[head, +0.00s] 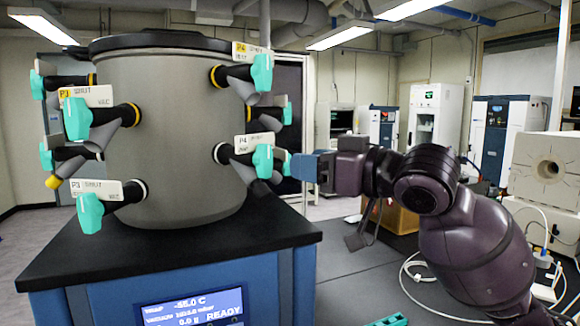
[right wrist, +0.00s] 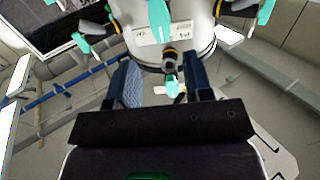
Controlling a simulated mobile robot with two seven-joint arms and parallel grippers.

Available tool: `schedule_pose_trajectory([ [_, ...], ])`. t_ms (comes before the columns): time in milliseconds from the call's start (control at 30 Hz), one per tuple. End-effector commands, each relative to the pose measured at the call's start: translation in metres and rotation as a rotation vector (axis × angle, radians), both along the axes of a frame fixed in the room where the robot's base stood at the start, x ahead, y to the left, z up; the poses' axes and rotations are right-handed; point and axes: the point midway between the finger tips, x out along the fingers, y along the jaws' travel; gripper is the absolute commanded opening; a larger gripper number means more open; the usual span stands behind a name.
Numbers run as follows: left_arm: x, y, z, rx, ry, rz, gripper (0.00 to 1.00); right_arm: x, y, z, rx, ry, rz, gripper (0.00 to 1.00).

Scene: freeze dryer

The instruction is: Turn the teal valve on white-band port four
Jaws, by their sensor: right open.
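The grey drum (head: 172,130) carries several ports with teal valves. White-band port four (head: 222,154) is low on the drum's right side; its label (head: 252,144) reads P4. Its teal valve (head: 263,160) hangs at the arm's end, handle pointing down. My right gripper (head: 302,167) is just right of this valve, at about its height. In the right wrist view the right gripper (right wrist: 165,90) is open, with a teal valve (right wrist: 171,84) showing beyond and between its fingers. I cannot tell which port that valve belongs to. My left gripper is out of view.
Yellow-band port four's valve (head: 262,72) is directly above. White-band port three's valve (head: 90,212) is at lower left. More valves stick out behind. The drum stands on a black-topped blue cabinet (head: 200,248) with a lit display (head: 192,308). A cardboard box (head: 398,218) is behind my right arm.

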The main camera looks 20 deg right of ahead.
Motion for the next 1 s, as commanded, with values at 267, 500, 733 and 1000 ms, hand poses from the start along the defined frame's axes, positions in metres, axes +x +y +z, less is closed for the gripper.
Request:
schedule_pose_trajectory([
  [267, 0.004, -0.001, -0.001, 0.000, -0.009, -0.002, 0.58, -0.022, -0.014, -0.001, 0.000, 0.001, -0.001, 0.47],
  [500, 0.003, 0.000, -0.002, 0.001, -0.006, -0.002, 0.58, -0.023, -0.015, 0.000, 0.001, 0.001, 0.000, 0.47],
  [733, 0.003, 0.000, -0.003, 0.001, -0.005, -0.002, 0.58, -0.023, -0.015, 0.000, 0.001, 0.001, 0.000, 0.47],
  [1000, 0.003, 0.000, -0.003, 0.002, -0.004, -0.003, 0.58, -0.014, -0.020, -0.040, -0.015, 0.062, -0.039, 0.47],
])
